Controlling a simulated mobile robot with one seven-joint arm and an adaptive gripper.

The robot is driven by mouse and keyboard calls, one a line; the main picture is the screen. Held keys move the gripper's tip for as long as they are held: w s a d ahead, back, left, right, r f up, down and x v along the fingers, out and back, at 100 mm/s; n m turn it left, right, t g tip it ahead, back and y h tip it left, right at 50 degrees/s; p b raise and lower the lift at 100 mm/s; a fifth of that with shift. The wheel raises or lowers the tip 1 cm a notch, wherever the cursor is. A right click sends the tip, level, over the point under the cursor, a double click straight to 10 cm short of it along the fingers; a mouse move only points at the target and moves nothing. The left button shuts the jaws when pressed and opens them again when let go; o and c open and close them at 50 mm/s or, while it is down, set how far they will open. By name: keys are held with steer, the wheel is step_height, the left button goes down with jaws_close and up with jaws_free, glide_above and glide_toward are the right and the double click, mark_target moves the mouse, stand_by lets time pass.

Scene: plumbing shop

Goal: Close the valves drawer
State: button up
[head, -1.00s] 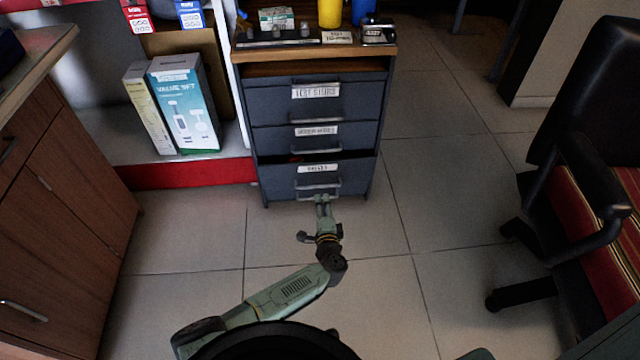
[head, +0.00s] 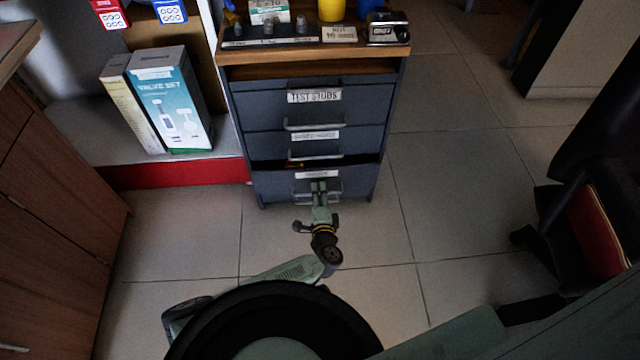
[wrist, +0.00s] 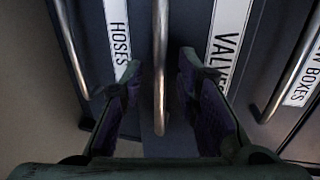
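The valves drawer (head: 278,184) is the lowest drawer front I see in the head view, in a dark grey cabinet. It stands partly open, with a dark gap above its front. Its label (wrist: 225,50) reads VALVES in the wrist view, where the drawers appear turned sideways. My gripper (head: 319,186) is at this drawer's front. In the wrist view my gripper (wrist: 159,80) has its fingers apart, one on each side of the valves drawer's metal bar handle (wrist: 160,65). I see space between the handle and both fingers.
A HOSES label (wrist: 118,40) shows beside the valves drawer in the wrist view. A wooden cabinet (head: 60,220) is left, a black chair (head: 570,215) right. Floor (head: 440,190) right of the cabinet is clear.

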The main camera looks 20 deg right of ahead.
steer(key=shift+w, duration=0.25)
steer(key=shift+c, duration=0.5)
jaws_close()
steer(key=shift+w, duration=0.1)
stand_by(0.3)
